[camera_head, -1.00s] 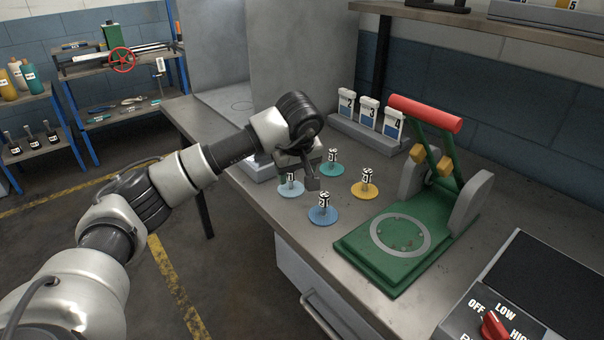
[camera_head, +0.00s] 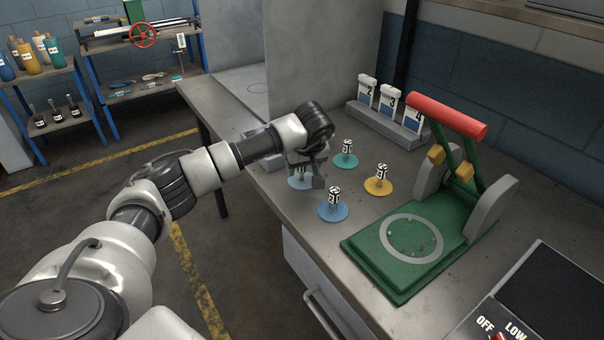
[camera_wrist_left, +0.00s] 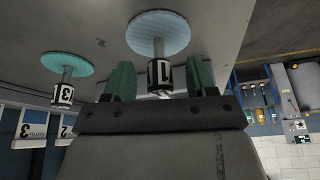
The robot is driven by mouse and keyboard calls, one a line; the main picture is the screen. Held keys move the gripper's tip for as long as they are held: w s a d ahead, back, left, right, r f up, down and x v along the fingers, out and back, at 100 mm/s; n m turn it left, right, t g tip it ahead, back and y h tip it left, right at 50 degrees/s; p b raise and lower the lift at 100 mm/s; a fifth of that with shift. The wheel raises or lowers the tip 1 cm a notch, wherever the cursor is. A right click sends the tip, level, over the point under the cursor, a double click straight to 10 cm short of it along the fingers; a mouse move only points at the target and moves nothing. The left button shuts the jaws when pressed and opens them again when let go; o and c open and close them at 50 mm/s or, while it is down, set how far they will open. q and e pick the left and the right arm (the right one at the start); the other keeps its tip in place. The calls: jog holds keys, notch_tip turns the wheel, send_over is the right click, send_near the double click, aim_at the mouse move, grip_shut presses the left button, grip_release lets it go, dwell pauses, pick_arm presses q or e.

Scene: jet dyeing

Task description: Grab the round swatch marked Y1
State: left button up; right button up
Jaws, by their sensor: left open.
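Several round swatches with upright tagged posts stand on the metal bench. A light blue swatch (camera_head: 299,184) is partly hidden behind my left gripper (camera_head: 308,174). In the left wrist view, this light blue disc (camera_wrist_left: 158,35) has its post between my open green fingers (camera_wrist_left: 161,80); its tag shows a "1", the rest unclear. A teal swatch (camera_head: 346,161), a yellow swatch (camera_head: 377,187) and a darker blue swatch (camera_head: 332,212) stand nearby; their tags are too small to read in the head view. The teal swatch's tag shows a "3" in the wrist view (camera_wrist_left: 66,64).
A green press (camera_head: 380,265) with a red handle (camera_head: 447,115) stands right of the swatches. Numbered holders (camera_head: 388,100) stand at the back. A control panel with OFF and LOW marks (camera_head: 497,325) is at lower right.

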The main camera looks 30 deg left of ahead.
pick_arm(q)
jog(key=shift+x, duration=0.9)
jog(key=shift+c, duration=0.5)
jog(key=shift+r, duration=0.1)
grip_shut()
